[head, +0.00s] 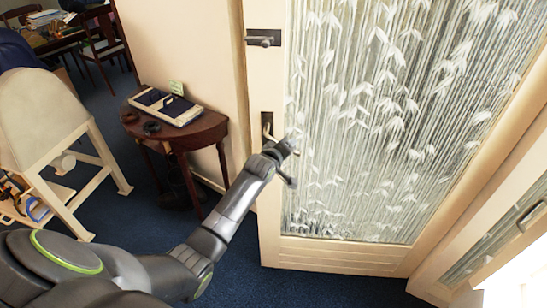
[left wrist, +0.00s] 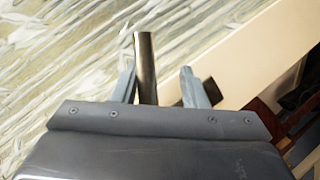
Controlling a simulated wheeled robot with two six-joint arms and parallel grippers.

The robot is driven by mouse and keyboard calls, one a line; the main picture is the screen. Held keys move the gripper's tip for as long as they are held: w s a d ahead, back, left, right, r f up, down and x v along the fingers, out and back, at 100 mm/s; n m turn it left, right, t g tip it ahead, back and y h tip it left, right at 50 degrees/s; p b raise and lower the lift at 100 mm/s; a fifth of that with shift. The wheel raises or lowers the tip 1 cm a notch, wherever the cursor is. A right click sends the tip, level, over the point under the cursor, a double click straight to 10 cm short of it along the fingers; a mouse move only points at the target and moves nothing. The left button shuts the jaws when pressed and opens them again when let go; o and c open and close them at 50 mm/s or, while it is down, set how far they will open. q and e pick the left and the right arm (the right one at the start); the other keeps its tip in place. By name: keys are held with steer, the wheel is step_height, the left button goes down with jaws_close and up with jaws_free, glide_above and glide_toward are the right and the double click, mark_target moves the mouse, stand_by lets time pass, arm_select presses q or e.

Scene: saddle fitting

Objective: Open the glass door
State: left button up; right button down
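The glass door (head: 370,130) has a cream frame and patterned panes with pale leaf shapes. In the head view it fills the middle and right; its glass is at the left of the left wrist view. A dark lever handle (head: 267,122) sits on its left stile. My left gripper (head: 284,162) is at the handle, partly hiding it. In the left wrist view, the open fingers (left wrist: 157,72) stand either side of a dark bar (left wrist: 146,60), likely the handle lever, nearer the left finger. Contact is unclear. I cannot tell whether the door is ajar. My right gripper is not in view.
A dark bolt (head: 263,38) sits higher on the stile. A small wooden side table (head: 190,138) with a display case stands against the wall left of the door. Blue carpet (head: 235,268) is clear below the door.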

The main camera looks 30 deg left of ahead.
arm_select(q)
steer(key=b+v, duration=0.1)
steer(key=v, duration=1.6)
steer(key=shift+b, duration=0.4)
steer(key=shift+c, duration=0.5)
